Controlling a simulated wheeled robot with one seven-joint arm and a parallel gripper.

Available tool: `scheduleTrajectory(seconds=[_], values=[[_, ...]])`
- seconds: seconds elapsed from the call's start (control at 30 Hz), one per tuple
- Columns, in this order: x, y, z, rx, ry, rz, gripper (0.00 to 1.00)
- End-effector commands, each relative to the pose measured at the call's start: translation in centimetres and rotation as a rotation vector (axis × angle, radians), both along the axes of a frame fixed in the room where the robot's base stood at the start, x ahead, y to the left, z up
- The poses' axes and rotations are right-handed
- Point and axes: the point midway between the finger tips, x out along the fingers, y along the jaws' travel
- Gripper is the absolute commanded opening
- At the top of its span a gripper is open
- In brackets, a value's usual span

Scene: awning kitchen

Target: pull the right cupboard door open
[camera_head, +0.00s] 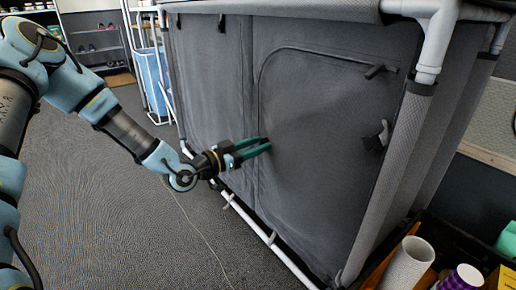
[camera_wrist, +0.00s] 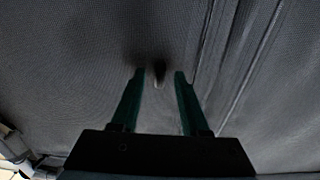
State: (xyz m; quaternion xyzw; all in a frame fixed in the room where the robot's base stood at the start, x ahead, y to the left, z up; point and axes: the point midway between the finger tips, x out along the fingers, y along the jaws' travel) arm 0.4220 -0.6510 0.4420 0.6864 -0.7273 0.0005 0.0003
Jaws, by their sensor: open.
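The right cupboard door (camera_head: 320,165) is a grey fabric panel with a curved seam at its top left. It looks closed and flush with the front. My gripper (camera_head: 264,145) is at the left part of this door, near its left seam. In the wrist view my gripper (camera_wrist: 158,75) is open, with its green fingers spread and pointing at the fabric. Whether the fingertips touch the fabric I cannot tell.
The left cupboard panel (camera_head: 210,80) is also closed. Dark fittings (camera_head: 375,72) and (camera_head: 378,136) a dark clip sit on the right side. A white pipe frame (camera_head: 432,50) edges the cupboard. A box with a white cylinder (camera_head: 407,264) stands at the lower right. The carpet (camera_head: 100,200) is clear.

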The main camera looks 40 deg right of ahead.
Motion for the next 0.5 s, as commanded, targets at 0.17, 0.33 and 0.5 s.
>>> scheduleTrajectory(seconds=[0.17, 0.33, 0.5], values=[[-0.01, -0.37, 0.00, 0.001, 0.001, 0.001, 0.45], [-0.01, -0.35, 0.00, 0.001, 0.001, 0.001, 0.44], [-0.01, -0.33, 0.00, 0.001, 0.000, 0.001, 0.25]])
